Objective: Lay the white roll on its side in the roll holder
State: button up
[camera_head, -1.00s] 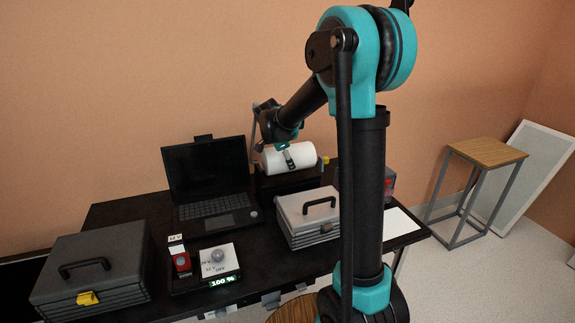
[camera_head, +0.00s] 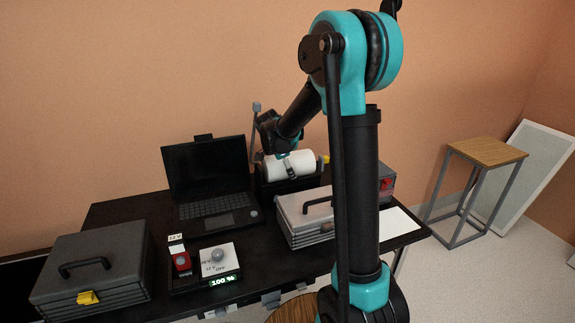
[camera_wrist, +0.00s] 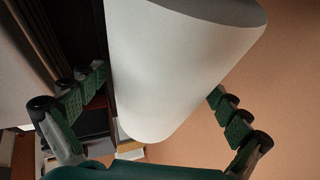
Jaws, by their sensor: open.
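The white roll (camera_head: 298,165) lies on its side in the head view, low in the black roll holder (camera_head: 268,189) at the back of the table. In the wrist view the roll (camera_wrist: 180,65) fills the middle, between the fingers of my gripper (camera_wrist: 160,88). One finger is on each side of the roll. The fingers are open; I cannot tell whether they touch it. The roll's underside is hidden in the head view.
An open laptop (camera_head: 205,175) stands left of the holder. A grey toolbox (camera_head: 303,215) with a black handle stands just in front of it. A dark toolbox (camera_head: 92,265) and a power unit with a display (camera_head: 222,281) are nearer the left front.

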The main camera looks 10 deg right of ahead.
jog(key=shift+r, duration=0.1)
jog(key=v, duration=1.2)
dwell(0.9)
